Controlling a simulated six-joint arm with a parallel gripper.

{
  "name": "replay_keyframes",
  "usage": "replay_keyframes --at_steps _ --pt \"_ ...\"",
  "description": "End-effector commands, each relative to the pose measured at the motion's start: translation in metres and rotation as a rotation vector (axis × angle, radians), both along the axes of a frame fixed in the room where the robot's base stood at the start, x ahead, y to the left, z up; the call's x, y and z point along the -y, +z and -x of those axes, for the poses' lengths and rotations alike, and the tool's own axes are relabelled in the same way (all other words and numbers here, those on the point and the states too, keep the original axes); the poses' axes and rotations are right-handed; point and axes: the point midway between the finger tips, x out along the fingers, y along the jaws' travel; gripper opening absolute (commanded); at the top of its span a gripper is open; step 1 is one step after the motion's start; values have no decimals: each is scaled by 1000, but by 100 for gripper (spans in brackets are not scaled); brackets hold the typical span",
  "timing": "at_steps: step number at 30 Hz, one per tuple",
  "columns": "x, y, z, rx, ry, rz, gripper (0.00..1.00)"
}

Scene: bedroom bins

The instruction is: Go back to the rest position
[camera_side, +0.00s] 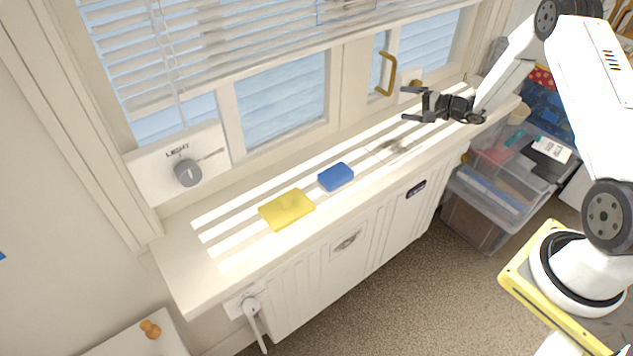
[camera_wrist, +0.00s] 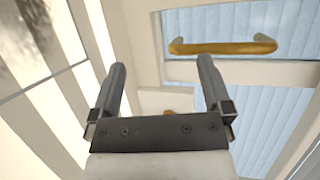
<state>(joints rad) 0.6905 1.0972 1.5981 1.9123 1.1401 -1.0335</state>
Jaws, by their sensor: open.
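My gripper (camera_side: 413,104) is open and empty. In the side view it hangs in the air over the right part of the white window sill (camera_side: 185,280), in front of the window. In the wrist view the two fingers of my gripper (camera_wrist: 160,80) stand apart with nothing between them. A brass window handle (camera_wrist: 222,47) lies beyond the fingertips there, and it also shows in the side view (camera_side: 388,74) up and left of my gripper. I cannot tell how far the fingers are from the handle.
A yellow cloth (camera_side: 287,209) and a blue sponge (camera_side: 336,177) lie on the sill. Clear plastic bins (camera_side: 490,195) stand at the sill's right end. A light dial (camera_side: 187,173) is at the left. The carpet before the radiator (camera_side: 345,245) is clear.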

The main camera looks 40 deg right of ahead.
Motion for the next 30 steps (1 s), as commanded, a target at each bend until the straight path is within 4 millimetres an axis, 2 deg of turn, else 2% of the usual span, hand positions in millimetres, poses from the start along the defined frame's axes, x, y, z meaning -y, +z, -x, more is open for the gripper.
replay_keyframes --at_steps 1,6,9,15,21,30 --pt "-22 7 1 -44 64 10 100" --pt "-81 17 18 -205 250 58 100" --pt "-112 23 34 -294 350 104 100" --pt "-160 34 72 -459 520 236 100" --pt "-192 45 115 -588 655 412 100" --pt "-216 63 173 -686 798 738 100"
